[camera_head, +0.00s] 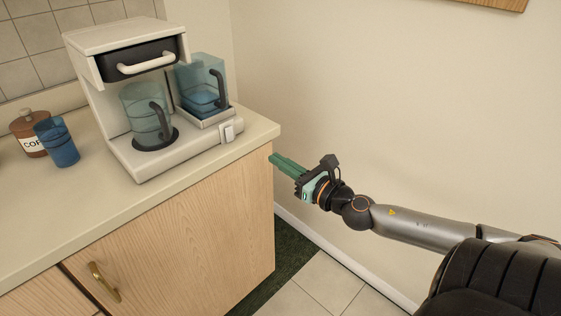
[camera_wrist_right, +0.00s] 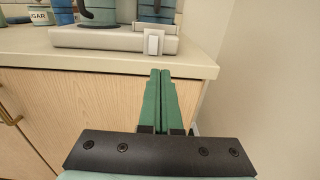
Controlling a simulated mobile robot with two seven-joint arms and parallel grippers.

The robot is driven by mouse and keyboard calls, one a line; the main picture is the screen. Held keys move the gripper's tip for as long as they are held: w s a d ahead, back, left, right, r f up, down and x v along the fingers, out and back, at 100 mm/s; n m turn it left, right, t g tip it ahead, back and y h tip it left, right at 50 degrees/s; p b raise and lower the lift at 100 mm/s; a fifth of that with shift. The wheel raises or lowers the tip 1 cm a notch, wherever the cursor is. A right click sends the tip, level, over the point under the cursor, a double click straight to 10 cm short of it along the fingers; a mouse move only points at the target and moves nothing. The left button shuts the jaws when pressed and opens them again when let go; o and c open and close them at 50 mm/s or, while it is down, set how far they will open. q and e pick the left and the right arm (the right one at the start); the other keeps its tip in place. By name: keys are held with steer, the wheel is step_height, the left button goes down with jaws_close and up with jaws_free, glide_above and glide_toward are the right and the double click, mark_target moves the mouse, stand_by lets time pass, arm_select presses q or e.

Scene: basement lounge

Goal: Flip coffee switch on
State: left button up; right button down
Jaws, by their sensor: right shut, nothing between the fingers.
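The white coffee maker (camera_head: 124,87) stands on the counter near its right end, with a glass pot (camera_head: 142,110) on its round dark plate. Its light switch (camera_head: 229,132) sits on the front right of the base. The switch also shows in the right wrist view (camera_wrist_right: 153,43), above the fingertips; I cannot tell whether it is on or off. My right gripper (camera_head: 273,158) is shut and empty, just off the counter's right end, lower than the switch and apart from it. In the right wrist view its green fingers (camera_wrist_right: 160,73) are together. My left gripper is not in view.
The counter edge (camera_head: 190,176) and wooden cabinet (camera_head: 180,235) lie left of my right gripper. A plain wall (camera_head: 380,90) stands behind it. A blue cup (camera_head: 62,145) and a brown coffee jar (camera_head: 29,130) stand at the left.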

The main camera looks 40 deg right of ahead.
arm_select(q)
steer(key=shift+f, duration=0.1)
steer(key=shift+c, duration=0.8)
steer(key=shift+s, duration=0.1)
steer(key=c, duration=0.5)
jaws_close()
arm_select(e)
steer(key=s+a+f+m+g+h, duration=0.1)
steer(key=s+a+f+m+g, duration=0.25)
steer(key=f+m, duration=0.65)
steer(key=s+a+f+m+g+h, duration=0.1)
steer(key=s+a+f+m+g, duration=0.3)
steer(key=f+m, duration=0.6)
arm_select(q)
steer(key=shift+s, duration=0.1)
arm_select(e)
steer(key=s+a+f+m+y, duration=0.1)
steer(key=s+a+f+m, duration=0.1)
steer(key=s+a+m, duration=0.1)
steer(key=s+a+f+m+g+y, duration=0.1)
steer(key=s+a+f+m, duration=0.2)
steer(key=a+m, duration=0.3)
steer(key=s+a+f+m+y, duration=0.2)
steer(key=s+a+f+m, duration=0.1)
steer(key=a+m, duration=0.2)
steer(key=shift+s+a, duration=0.35)
steer(key=shift+a, duration=0.8)
steer(key=shift+d+g, duration=0.1)
steer(key=shift+g, duration=0.15)
